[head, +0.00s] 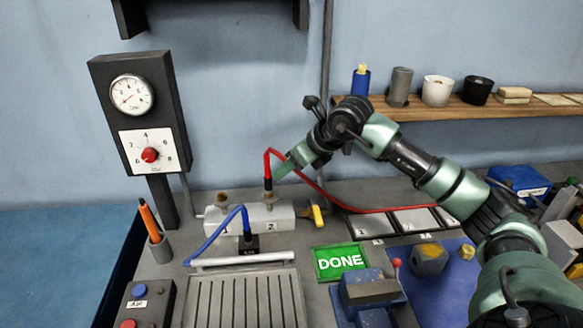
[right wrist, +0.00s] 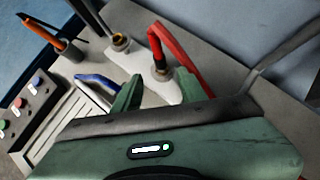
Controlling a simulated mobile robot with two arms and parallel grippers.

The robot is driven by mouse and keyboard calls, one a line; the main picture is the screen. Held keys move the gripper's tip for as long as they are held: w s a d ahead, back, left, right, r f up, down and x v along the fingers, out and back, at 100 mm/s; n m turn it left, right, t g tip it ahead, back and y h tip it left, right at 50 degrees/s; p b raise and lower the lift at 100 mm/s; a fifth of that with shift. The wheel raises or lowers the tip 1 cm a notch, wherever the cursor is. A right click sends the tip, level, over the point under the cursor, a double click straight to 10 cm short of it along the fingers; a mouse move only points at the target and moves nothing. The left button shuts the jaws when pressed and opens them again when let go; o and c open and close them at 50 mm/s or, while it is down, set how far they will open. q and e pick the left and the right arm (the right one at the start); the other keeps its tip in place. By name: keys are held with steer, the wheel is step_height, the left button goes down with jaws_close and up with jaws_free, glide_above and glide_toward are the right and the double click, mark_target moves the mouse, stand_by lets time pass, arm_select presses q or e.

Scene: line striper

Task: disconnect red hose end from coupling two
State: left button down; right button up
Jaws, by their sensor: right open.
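The red hose end (head: 267,183) stands upright on coupling two of the pale block (head: 282,218), at the side marked 2. The red hose bends over at its top and runs away to the right. My right gripper (head: 281,170) is beside the red hose end, at about its upper part. In the right wrist view the fingers (right wrist: 158,80) are open, one on each side of the line to the red hose end (right wrist: 160,62). I cannot tell whether they touch it. Coupling one (right wrist: 120,42) shows a bare brass top. My left gripper is out of view.
A blue hose (head: 217,232) arches in front of the block from a dark fitting. A yellow lever (head: 317,215) sits at the block's right end. A gauge panel (head: 140,110) stands behind left. A green DONE plate (head: 340,262) and a blue vise (head: 368,295) are in front.

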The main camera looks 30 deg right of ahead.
mark_target(271, 181)
steer(key=b+x, duration=0.2)
steer(key=x, duration=0.4)
steer(key=shift+w+f, duration=0.1)
steer(key=shift+f, duration=0.15)
steer(key=shift+b+x, duration=0.45)
steer(key=shift+x, duration=0.6)
steer(key=shift+w, duration=0.1)
steer(key=shift+r, duration=0.1)
jaws_close()
